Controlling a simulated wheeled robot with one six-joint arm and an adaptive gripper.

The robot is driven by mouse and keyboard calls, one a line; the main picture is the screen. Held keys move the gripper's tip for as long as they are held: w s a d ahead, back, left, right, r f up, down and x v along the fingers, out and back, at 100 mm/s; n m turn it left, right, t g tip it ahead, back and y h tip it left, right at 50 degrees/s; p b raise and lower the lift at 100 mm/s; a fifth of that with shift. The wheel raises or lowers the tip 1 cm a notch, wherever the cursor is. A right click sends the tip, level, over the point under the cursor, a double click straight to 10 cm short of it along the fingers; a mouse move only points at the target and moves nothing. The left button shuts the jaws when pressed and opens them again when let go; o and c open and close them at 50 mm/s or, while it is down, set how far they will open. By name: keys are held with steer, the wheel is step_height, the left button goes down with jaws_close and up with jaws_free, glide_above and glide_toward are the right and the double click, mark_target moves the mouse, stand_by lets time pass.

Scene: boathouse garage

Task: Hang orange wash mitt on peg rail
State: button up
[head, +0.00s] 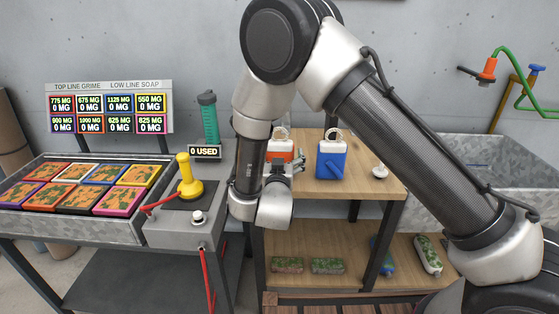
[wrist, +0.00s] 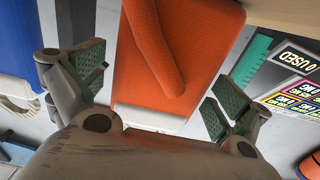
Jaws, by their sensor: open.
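My gripper (head: 298,163) is at the mitt. In the wrist view its green-padded fingers (wrist: 155,92) are spread on either side of the mitt's cuff end, with gaps to both sides. I cannot make out a peg rail in either view.
A white knob (head: 380,171) is further right. A sink (head: 480,160) is at right.

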steer(key=c, duration=1)
step_height(320, 180, up, 10)
steer(key=o, duration=0.4)
steer(key=c, duration=0.5)
